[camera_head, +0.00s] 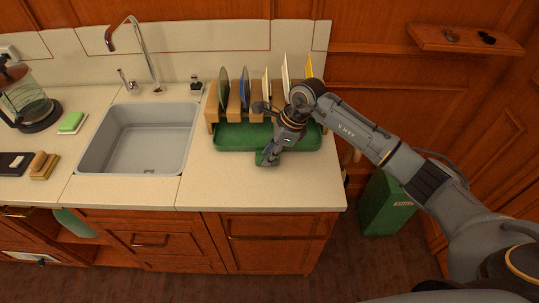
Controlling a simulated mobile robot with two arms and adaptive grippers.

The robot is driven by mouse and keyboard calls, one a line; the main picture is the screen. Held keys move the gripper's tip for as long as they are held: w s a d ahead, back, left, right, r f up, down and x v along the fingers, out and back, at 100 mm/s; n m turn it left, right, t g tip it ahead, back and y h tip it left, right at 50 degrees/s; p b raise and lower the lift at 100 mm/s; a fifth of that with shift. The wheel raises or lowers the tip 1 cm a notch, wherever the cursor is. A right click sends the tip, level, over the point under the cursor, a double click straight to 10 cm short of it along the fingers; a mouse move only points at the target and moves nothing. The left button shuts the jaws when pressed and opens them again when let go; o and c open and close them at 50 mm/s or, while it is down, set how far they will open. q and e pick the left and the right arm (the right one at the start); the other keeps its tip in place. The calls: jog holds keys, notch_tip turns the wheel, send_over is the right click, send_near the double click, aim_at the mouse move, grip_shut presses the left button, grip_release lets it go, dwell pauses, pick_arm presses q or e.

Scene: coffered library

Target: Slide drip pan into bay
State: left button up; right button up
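The green drip pan (232,138) lies on the counter under the wooden dish rack (212,104). Its front part shows in front of the rack, and its rear is hidden beneath the rack and plates. My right gripper (268,158) points down at the middle of the pan's front edge. A bit of green shows beside its fingers, perhaps a tab of the pan. The fingers are small and dark, so I cannot tell whether they grip it. My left gripper is not in view.
Several plates and boards, including a blue plate (244,90), stand upright in the rack. The sink (140,140) is to the left. The counter (240,190) before the pan is clear. A green bin (386,205) stands on the floor at right.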

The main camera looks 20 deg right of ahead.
jog(key=o, duration=0.4)
jog(key=shift+o, duration=0.2)
jog(key=v, duration=1.2)
